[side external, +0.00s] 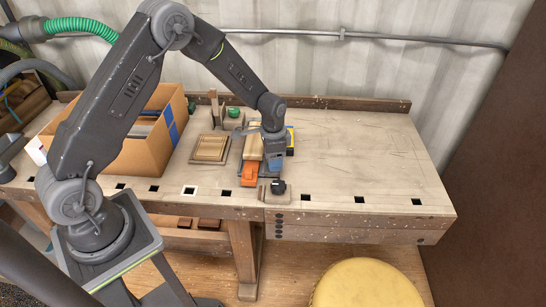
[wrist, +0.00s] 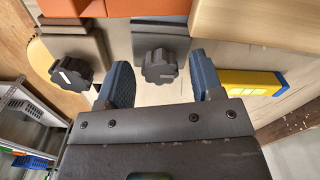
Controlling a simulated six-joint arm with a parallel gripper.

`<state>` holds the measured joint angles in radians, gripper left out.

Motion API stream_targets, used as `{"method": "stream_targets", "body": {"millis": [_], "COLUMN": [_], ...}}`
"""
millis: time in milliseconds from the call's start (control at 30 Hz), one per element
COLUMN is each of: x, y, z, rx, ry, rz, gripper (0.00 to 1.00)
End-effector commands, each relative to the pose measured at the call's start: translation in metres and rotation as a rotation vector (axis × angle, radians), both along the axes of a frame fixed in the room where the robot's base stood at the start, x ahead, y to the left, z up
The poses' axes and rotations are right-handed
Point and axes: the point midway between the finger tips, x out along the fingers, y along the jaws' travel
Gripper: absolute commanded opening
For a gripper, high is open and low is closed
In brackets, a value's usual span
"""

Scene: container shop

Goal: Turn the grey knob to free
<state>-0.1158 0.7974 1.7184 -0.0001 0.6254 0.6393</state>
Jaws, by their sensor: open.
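In the wrist view the grey knob (wrist: 160,66), lobed and dark grey, sits on a grey block (wrist: 160,34). My gripper (wrist: 161,72) is open, with one blue-padded finger on each side of this knob. A gap shows on both sides, wider at the right. In the side view my gripper (side external: 274,160) points down over the bench and hides the grey knob. A second, blacker knob (wrist: 72,74) with a white mark is left of my fingers in the wrist view; a black knob (side external: 278,186) also shows in the side view. I cannot read any knob setting.
An orange block (side external: 249,173) and a pale wooden block (side external: 253,146) are close to my gripper. A yellow-and-blue object (side external: 290,140) lies just beyond it. A cardboard box (side external: 140,152) stands left. The bench's right side (side external: 370,165) is clear.

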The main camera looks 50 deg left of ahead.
Motion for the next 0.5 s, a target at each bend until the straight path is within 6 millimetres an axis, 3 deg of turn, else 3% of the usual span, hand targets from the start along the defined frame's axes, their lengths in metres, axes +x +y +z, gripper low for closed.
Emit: {"method": "stream_targets", "body": {"millis": [267,500], "x": [0.0001,0.0001], "y": [0.0000,0.0000], "z": [-0.0009,-0.0008], "rx": [0.000,0.000], "ry": [0.000,0.000], "rz": [0.000,0.000], "gripper": [0.59,0.36]}}
